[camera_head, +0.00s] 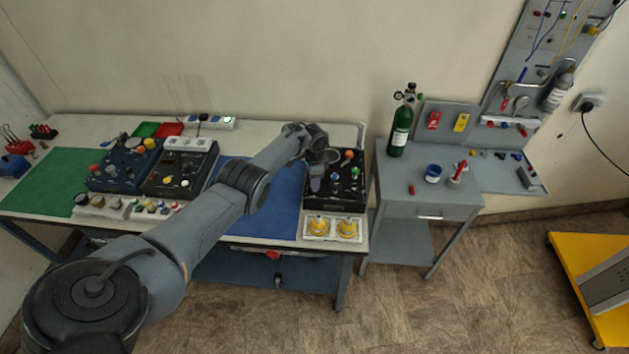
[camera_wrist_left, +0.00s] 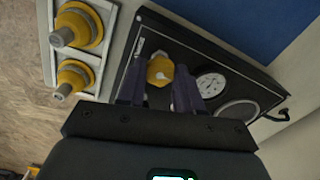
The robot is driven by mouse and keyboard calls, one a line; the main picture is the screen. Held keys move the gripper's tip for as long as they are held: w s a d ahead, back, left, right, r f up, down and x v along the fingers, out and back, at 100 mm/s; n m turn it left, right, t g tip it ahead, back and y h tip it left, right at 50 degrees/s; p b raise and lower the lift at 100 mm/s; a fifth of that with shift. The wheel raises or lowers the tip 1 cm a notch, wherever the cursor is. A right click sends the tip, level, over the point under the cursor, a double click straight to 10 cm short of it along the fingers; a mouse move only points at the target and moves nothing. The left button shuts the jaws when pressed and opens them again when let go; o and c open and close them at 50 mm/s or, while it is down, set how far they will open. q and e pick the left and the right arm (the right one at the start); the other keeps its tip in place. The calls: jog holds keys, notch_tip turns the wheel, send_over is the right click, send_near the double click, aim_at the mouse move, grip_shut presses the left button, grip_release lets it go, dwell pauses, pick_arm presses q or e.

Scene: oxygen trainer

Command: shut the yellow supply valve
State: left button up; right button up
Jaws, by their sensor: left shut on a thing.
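The yellow supply valve (camera_wrist_left: 159,69) is a small faceted yellow knob on the black trainer panel (camera_wrist_left: 150,30), seen in the left wrist view. My left gripper (camera_head: 317,184) reaches down over the left side of this panel, which shows in the head view (camera_head: 345,201). In the left wrist view its two dark fingers stand on either side of the yellow knob, shut on it. The fingers and the gripper body hide part of the panel. In the head view the valve is hidden behind my gripper. My right gripper is not in view.
A round gauge (camera_wrist_left: 211,84) sits beside the fingers on the panel. Two larger yellow knobs (camera_head: 318,226) (camera_head: 347,229) stand on a white plate in front of it. A blue mat (camera_head: 273,205) lies to the left. A green cylinder (camera_head: 399,132) stands on the grey side table (camera_head: 440,195).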

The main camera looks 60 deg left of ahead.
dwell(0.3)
pick_arm(q)
jog(key=o, duration=1)
jog(key=shift+o, duration=0.2)
notch_tip(320, 180, up, 11)
jog(key=p, duration=0.4)
jog(key=shift+f, duration=0.15)
